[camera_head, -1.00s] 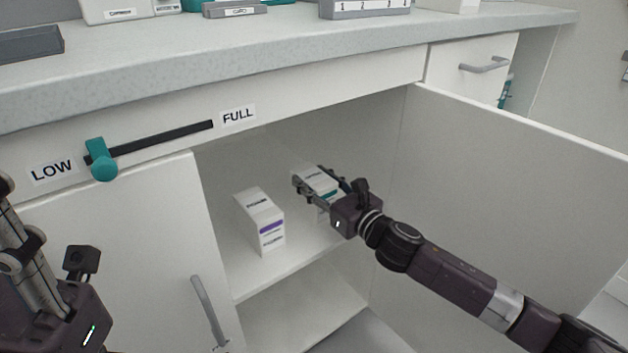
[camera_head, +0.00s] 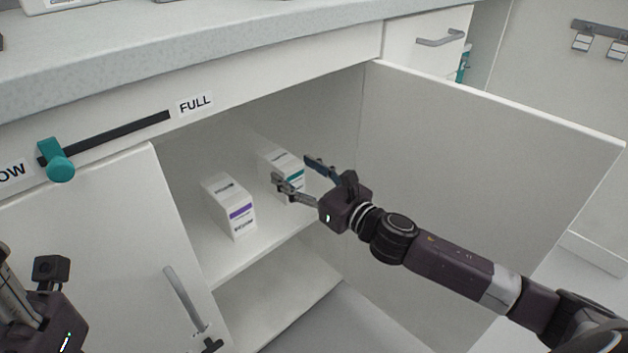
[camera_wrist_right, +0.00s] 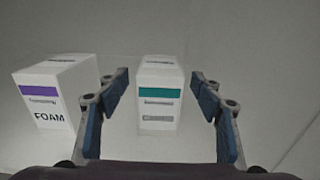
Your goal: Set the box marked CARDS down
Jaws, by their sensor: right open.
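A white box with a teal stripe (camera_head: 281,163) stands upright on the upper cabinet shelf (camera_head: 264,238). In the right wrist view the same box (camera_wrist_right: 160,92) has print too small to read, so I cannot confirm CARDS. My right gripper (camera_head: 290,168) is open in front of it. In the wrist view the open fingers (camera_wrist_right: 160,85) show to either side of the box, with gaps, and it appears to rest on the shelf. My left gripper (camera_head: 206,340) is only partly visible near the left door's handle, and its fingers cannot be made out clearly.
A white box with a purple stripe, marked FOAM (camera_wrist_right: 56,92), stands to the left on the same shelf; it also shows in the head view (camera_head: 229,205). The right door (camera_head: 480,170) is open beside my right arm. A teal slider (camera_head: 57,160) sits near LOW.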

